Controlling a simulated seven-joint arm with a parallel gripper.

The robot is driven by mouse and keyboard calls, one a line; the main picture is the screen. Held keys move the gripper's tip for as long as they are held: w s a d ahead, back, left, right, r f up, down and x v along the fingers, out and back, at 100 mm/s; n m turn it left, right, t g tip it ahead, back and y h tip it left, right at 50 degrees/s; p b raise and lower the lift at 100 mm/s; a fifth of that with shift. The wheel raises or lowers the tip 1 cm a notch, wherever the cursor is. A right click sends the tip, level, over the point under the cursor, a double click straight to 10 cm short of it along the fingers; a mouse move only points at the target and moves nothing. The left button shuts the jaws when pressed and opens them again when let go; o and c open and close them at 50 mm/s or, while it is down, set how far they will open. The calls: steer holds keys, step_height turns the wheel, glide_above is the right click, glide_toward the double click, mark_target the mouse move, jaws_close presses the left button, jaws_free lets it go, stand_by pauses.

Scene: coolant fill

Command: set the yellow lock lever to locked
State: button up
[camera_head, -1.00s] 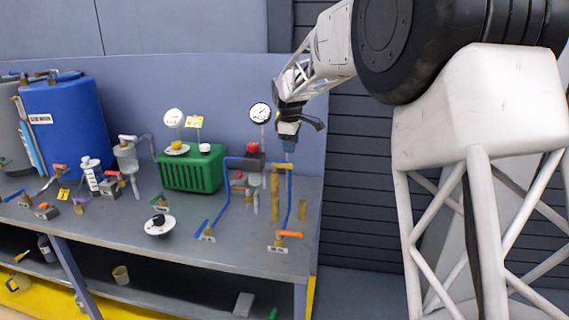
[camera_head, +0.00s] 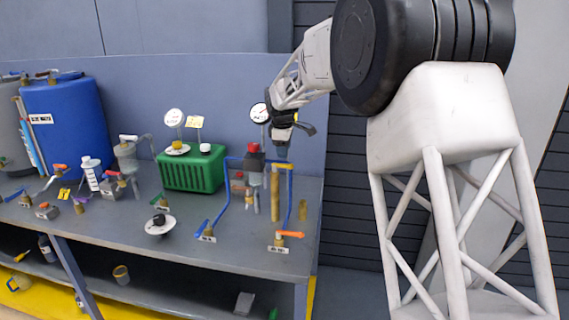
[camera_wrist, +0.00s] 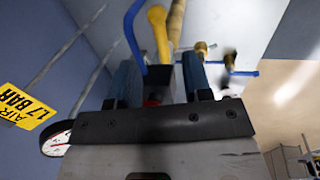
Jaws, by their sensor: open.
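A rounded yellow bar (camera_wrist: 158,35), which looks like the lock lever, shows in the wrist view beyond and between my fingers. In the head view a yellow upright piece (camera_head: 275,190) stands below my gripper; I cannot tell whether it is the same part. My gripper (camera_head: 283,152) is above the right end of the bench, beside the red-topped valve block (camera_head: 254,155). In the wrist view the blue fingers of my gripper (camera_wrist: 160,78) are apart with nothing clearly held. The lever's setting cannot be read.
Blue pipes (camera_head: 222,205) and an orange-handled valve (camera_head: 290,234) are near the bench's right end. A round gauge (camera_head: 259,112) is close to my gripper. A green tank (camera_head: 190,172) and blue drum (camera_head: 66,130) stand farther left. The front bench top (camera_head: 120,228) has free room.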

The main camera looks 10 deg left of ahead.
steer(key=shift+w+f, duration=0.2)
steer(key=shift+f, duration=0.8)
steer(key=shift+w+f, duration=0.2)
steer(key=shift+f, duration=0.8)
steer(key=shift+w+f, duration=0.2)
steer(key=shift+f, duration=0.8)
jaws_close()
